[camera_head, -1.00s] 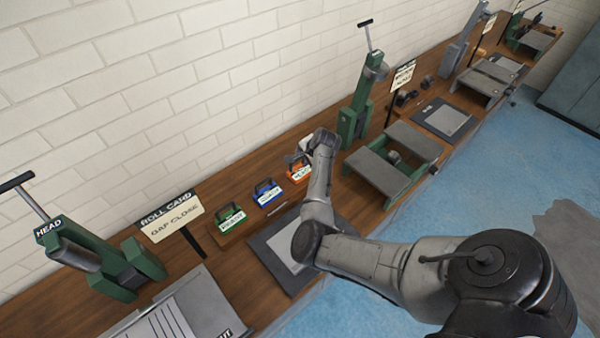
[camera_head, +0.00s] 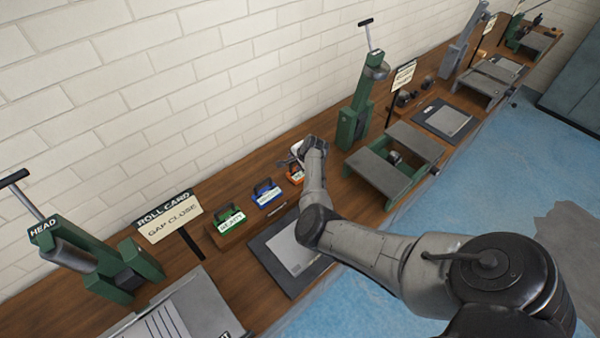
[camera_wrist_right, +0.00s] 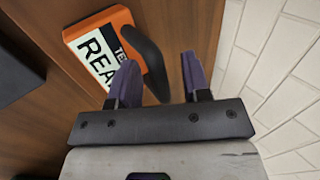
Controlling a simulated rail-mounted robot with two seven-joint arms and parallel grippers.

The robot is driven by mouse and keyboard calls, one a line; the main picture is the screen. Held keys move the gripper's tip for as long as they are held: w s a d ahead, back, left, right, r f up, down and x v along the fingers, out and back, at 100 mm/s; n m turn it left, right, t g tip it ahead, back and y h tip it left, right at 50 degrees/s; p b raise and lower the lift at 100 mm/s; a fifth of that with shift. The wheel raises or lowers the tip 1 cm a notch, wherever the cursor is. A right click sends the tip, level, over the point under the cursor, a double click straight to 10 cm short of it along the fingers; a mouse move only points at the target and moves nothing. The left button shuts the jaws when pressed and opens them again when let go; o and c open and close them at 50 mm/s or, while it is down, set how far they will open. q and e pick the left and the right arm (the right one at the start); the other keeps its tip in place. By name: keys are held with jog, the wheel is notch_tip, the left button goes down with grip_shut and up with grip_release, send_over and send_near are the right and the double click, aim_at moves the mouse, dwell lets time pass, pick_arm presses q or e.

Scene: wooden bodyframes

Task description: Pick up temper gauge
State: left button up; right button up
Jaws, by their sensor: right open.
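The likely temper gauge is an orange block (camera_head: 296,177) with a white label and dark handle. It stands at the right end of a row on the bench in the head view, partly hidden by my right arm. In the right wrist view the orange block (camera_wrist_right: 98,40) is at upper left, its label partly readable as "TE" and "REA". Its black handle (camera_wrist_right: 146,58) reaches toward the space between the fingers. My right gripper (camera_wrist_right: 158,70) is open, with a purple finger on each side of the handle's near end. The right gripper (camera_head: 298,150) is small in the head view. My left gripper is out of view.
A blue block (camera_head: 267,194) and a green block (camera_head: 230,219) stand left of the orange one. A dark mat (camera_head: 262,251) lies in front of them. A green stand (camera_head: 354,115) rises to the right, and the white brick wall (camera_head: 200,90) is close behind.

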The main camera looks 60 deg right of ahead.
jog(key=shift+c, duration=0.3)
grip_shut()
dwell(0.4)
